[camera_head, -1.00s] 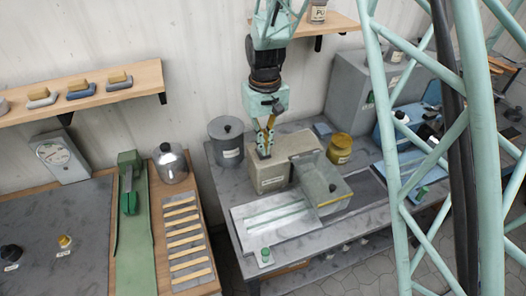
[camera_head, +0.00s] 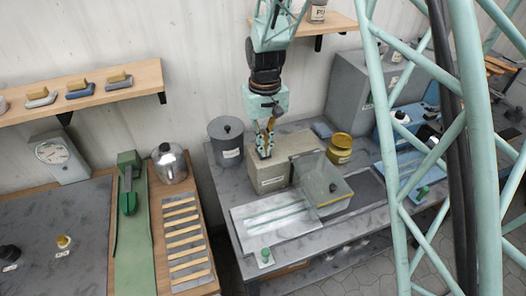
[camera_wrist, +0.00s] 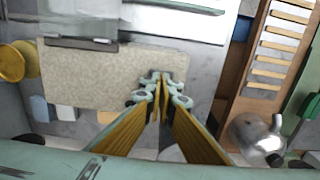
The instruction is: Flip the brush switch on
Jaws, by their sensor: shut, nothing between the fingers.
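A beige box-shaped machine (camera_head: 268,181) with a grey hood (camera_head: 326,188) stands on the grey table. In the wrist view its speckled top (camera_wrist: 85,85) lies below my gripper. My gripper (camera_head: 265,154) points down at the box's back left corner, its fingers shut and empty. In the wrist view the fingertips (camera_wrist: 160,80) overlap the box's edge; I cannot tell whether they touch it. I cannot make out a switch on the box; the fingers may hide one. A green knob (camera_head: 265,254) sits on a small white plate at the table's front edge, its label unreadable.
A grey lidded canister (camera_head: 226,145) stands left of the box and a yellow jar (camera_head: 340,149) right of it. A silver pot (camera_head: 169,165) stands on the wooden bench at left. A metal plate (camera_head: 265,222) lies in front of the box.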

